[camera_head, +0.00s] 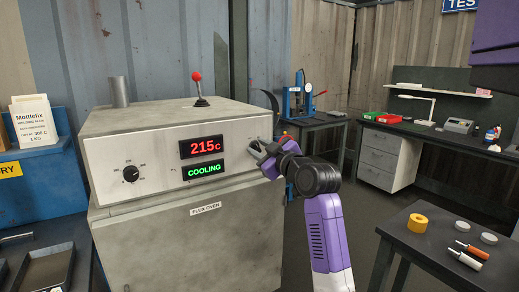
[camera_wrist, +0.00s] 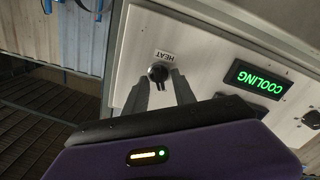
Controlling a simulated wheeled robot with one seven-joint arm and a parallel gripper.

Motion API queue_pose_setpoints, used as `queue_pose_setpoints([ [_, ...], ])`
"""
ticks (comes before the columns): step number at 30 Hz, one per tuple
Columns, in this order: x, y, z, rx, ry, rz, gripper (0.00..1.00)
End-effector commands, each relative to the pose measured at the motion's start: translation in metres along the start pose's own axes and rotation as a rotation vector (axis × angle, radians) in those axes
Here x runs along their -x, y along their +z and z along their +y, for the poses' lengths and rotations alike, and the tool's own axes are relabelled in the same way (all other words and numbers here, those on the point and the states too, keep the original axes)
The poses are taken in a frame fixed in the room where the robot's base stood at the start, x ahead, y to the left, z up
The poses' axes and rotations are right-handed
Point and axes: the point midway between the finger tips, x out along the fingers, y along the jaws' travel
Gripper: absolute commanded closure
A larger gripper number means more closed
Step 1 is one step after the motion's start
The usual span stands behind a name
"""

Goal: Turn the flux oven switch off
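The flux oven (camera_head: 135,160) is a worn grey-white box with a red 215c readout and a green COOLING sign (camera_head: 203,170). In the wrist view a small dark switch (camera_wrist: 158,72) sits on its front panel by a HEAT label (camera_wrist: 164,55). The COOLING sign (camera_wrist: 259,80) also shows there, upside down. My gripper (camera_head: 262,155) is at the right end of the panel and hides the switch in the head view. In the wrist view my gripper's fingers (camera_wrist: 160,88) are apart, one to each side below the switch, with nothing held. Contact with the switch cannot be told.
A red-knobbed lever (camera_head: 196,85) and a metal pipe (camera_head: 119,92) stand on the oven top. A black dial (camera_head: 130,173) is on the panel's left. A dark table (camera_head: 425,240) with small items is at right. A blue bench (camera_head: 40,185) adjoins the oven's left.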

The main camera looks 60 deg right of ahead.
Motion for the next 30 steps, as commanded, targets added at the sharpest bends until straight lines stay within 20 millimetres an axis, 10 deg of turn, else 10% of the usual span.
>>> queue_pose_setpoints([
  [30,0.078,0.000,0.000,0.000,0.000,0.000,0.68],
])
